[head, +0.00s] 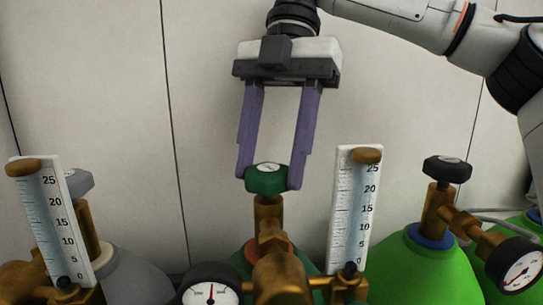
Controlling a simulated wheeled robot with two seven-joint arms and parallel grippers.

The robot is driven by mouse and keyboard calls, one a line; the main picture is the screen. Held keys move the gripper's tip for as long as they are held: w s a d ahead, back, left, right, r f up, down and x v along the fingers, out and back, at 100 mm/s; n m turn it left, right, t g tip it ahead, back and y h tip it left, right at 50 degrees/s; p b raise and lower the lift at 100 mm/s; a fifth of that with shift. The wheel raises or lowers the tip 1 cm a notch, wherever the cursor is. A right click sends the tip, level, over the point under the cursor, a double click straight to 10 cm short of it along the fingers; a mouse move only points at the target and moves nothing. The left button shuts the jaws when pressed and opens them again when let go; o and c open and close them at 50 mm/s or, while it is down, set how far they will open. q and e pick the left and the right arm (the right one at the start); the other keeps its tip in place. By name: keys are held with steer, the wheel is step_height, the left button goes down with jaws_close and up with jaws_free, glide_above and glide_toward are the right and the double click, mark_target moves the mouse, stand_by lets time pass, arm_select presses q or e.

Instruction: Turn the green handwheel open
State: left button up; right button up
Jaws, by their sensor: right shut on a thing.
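The green handwheel (267,180) sits on top of a brass valve (268,215) at the middle of the head view. My right gripper (269,180) comes down from above with its two long purple fingers on either side of the handwheel. It is shut on the handwheel, with the fingertips at its left and right rims. The top face of the wheel, with a pale round label, shows between the fingers. My left gripper is not in view.
Flowmeter tubes with scales stand left (52,225) and right (354,210) of the valve. A grey handwheel (80,182) is at the left and a black handwheel (447,169) at the right, above a bright green cylinder (415,272). Gauges (211,290) sit low in front. A pale wall is behind.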

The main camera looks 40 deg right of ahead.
stand_by(0.3)
steer(key=o, duration=1)
steer(key=shift+o, duration=0.2)
